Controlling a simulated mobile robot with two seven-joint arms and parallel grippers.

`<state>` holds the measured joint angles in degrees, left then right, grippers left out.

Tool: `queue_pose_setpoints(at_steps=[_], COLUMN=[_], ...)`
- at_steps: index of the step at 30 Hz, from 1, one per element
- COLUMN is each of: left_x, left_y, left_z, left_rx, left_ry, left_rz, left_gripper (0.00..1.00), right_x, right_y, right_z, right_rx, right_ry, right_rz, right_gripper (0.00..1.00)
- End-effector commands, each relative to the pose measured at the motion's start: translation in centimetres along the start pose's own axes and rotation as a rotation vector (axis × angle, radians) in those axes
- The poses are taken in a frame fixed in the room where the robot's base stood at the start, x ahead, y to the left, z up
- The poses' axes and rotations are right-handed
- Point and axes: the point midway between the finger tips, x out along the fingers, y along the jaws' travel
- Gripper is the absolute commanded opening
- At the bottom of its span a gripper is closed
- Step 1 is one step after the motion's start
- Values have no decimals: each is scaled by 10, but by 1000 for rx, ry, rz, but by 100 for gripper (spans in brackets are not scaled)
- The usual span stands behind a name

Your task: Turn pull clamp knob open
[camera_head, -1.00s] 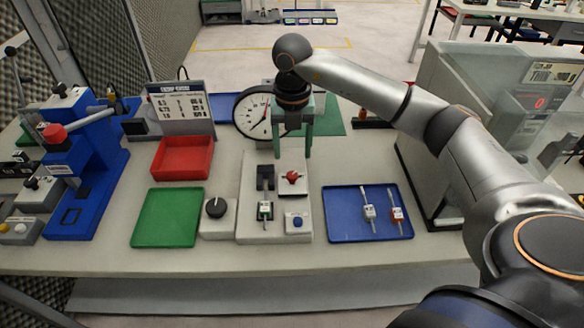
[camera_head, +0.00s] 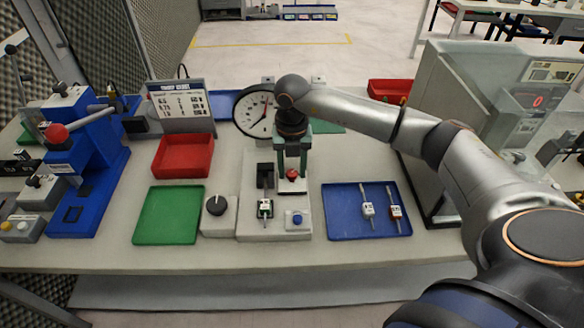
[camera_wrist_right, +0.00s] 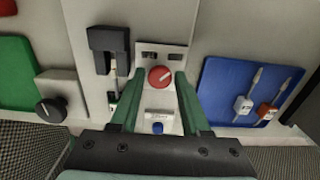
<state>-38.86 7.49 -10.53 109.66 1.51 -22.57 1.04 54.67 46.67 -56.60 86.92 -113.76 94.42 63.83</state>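The red knob (camera_head: 292,174) sits on the raised grey block of the test fixture (camera_head: 262,228). In the right wrist view the red knob (camera_wrist_right: 160,77) shows as round with a white mark. My right gripper (camera_head: 292,167) points down over it. Its green fingers are open, one on each side of the knob in the picture; I cannot tell whether they touch it. The right wrist view also shows these fingers (camera_wrist_right: 157,88). A black clamp block (camera_head: 265,170) is left of the knob, with a white-labelled part (camera_head: 265,208) in front. My left gripper is out of view.
A blue button (camera_head: 297,219) is in front of the knob. A black dial box (camera_head: 216,206) and a green tray (camera_head: 168,228) are left. A blue tray (camera_head: 350,228) with two labelled parts is right. A round gauge (camera_head: 252,112) stands behind.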

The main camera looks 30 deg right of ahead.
Motion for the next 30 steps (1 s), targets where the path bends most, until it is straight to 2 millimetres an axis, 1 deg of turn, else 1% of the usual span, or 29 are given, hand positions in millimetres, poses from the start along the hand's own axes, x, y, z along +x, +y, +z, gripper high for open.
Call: queue_pose_setpoints(at_steps=[1,9,12,23,30], left_x=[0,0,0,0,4], left_y=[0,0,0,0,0], left_z=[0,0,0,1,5], left_rx=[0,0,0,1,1], left_ry=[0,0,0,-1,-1], left_rz=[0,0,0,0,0], left_gripper=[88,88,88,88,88], right_x=[0,0,0,0,0], right_y=[0,0,0,0,0], right_z=[0,0,0,0,0], right_rx=[0,0,0,-13,-107], right_ry=[0,0,0,-1,-1], right_rz=[0,1,1,1,1], right_gripper=[40,9,0,0,0])
